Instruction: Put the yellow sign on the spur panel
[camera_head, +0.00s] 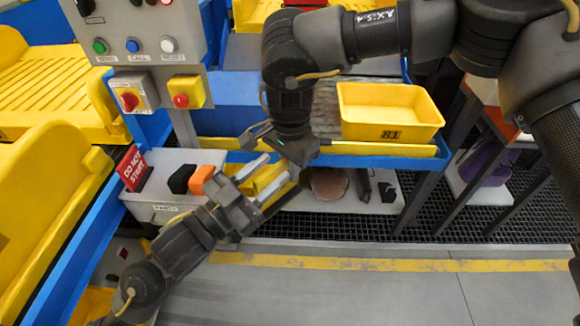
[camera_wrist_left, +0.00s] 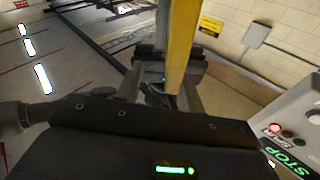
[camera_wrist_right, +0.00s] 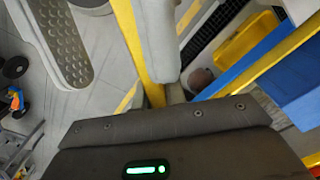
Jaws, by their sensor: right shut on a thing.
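The yellow sign (camera_head: 266,178) is a flat yellow piece held in the air in the middle of the head view. My right gripper (camera_head: 292,158) comes down from above and is shut on it. My left gripper (camera_head: 265,182) has its fingers apart, one on each side of the sign. In the left wrist view the sign (camera_wrist_left: 180,45) stands upright between the fingers, and contact is unclear. The right wrist view shows a yellow edge (camera_wrist_right: 130,40) beside a finger. A grey button panel (camera_head: 135,35) stands at upper left; its name is not readable.
A red DO NOT START sign (camera_head: 131,168) stands in a grey holder box (camera_head: 160,212), beside black and orange pieces. Red knobs sit on a grey box (camera_head: 133,92) and a yellow box (camera_head: 185,91) below the panel. A yellow tray (camera_head: 390,108) rests on the conveyor at right.

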